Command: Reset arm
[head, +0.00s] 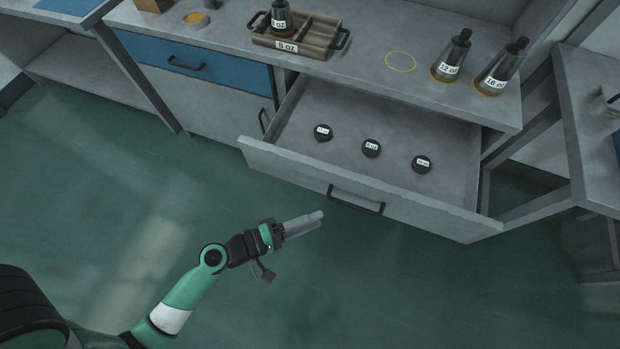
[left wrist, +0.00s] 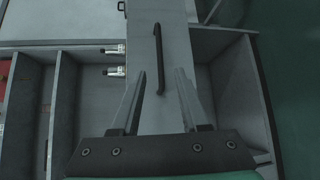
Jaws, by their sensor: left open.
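My left gripper (head: 321,215) is in the head view, in the air over the green floor, in front of the open drawer's front panel (head: 290,174). Its fingers look close together from the side there. In the left wrist view, the two fingers of the gripper (left wrist: 160,73) stand well apart with nothing between them. A grey panel with a dark bar handle (left wrist: 158,58) shows beyond the fingertips, apart from them as far as I can tell. My right gripper is not in view.
The drawer holds three dark lids (head: 371,148). Its handle (head: 356,199) faces the gripper. On the counter are a tray (head: 326,34) with an "8 oz" bottle (head: 280,18), and bottles marked 12 oz (head: 453,57) and 16 oz (head: 502,68). The floor (head: 110,190) at left is clear.

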